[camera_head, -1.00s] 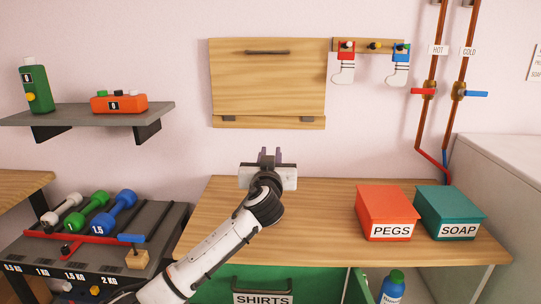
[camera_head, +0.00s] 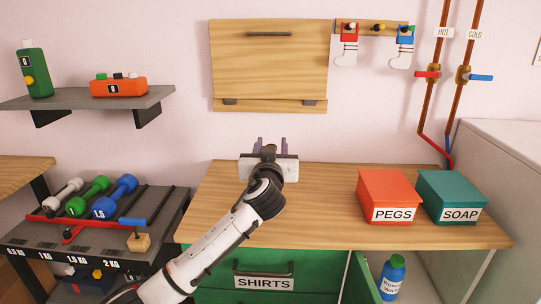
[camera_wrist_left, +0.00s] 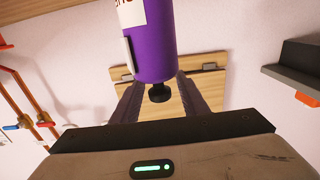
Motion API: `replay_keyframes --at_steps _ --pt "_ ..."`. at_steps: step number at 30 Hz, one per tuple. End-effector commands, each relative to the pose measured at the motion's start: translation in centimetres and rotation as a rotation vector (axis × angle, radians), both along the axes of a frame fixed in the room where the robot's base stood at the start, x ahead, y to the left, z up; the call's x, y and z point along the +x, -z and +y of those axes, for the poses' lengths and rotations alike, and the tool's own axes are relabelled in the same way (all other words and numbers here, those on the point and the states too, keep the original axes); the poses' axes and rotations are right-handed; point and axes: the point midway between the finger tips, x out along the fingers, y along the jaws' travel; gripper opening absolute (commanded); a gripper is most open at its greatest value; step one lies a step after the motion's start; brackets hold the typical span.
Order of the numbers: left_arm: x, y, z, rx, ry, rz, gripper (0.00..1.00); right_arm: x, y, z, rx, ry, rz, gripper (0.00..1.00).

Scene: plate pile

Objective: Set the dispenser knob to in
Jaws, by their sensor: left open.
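A purple cylinder with a white label, apparently the dispenser (camera_wrist_left: 151,45), fills the upper middle of the left wrist view, which appears upside down. A small black knob (camera_wrist_left: 159,93) projects from its near end. My left gripper (camera_head: 271,141) is open above the back of the wooden counter, its two fingers apart and pointing towards the wall. In the left wrist view the knob shows between the fingers, with no clear contact. My right gripper is out of view.
A red PEGS box (camera_head: 388,192) and teal SOAP box (camera_head: 450,190) stand right on the counter (camera_head: 320,209). A wooden panel (camera_head: 268,75) hangs behind. Red and blue valve handles are at right, a shelf (camera_head: 90,97) and dumbbell rack (camera_head: 80,233) at left.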

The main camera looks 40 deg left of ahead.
Motion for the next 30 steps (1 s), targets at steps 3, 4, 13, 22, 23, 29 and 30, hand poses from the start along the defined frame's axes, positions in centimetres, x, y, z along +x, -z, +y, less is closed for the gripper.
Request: replay_keyframes --at_steps 3,4,13,22,23,29,30 --pt "-2.1 0.3 -1.5 -0.004 0.005 0.000 0.40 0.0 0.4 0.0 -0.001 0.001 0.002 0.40" --pt "-2.6 0.3 -1.7 -0.003 0.003 0.002 0.40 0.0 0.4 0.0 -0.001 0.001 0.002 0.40" --pt "-6.5 0.3 -4.1 -0.003 0.002 0.004 0.40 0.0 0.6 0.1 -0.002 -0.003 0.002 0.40" --pt "-7.1 0.2 -4.4 -0.001 0.000 0.004 0.40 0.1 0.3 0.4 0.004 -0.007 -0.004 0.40" --pt "-7.1 0.2 -4.4 -0.001 0.000 0.004 0.40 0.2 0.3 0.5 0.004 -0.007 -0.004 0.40" --pt "-7.1 0.2 -4.4 -0.001 0.000 0.004 0.40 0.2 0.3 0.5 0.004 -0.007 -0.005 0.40" --pt "-7.1 0.2 -4.4 -0.001 0.000 0.004 0.40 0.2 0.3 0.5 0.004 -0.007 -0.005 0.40"
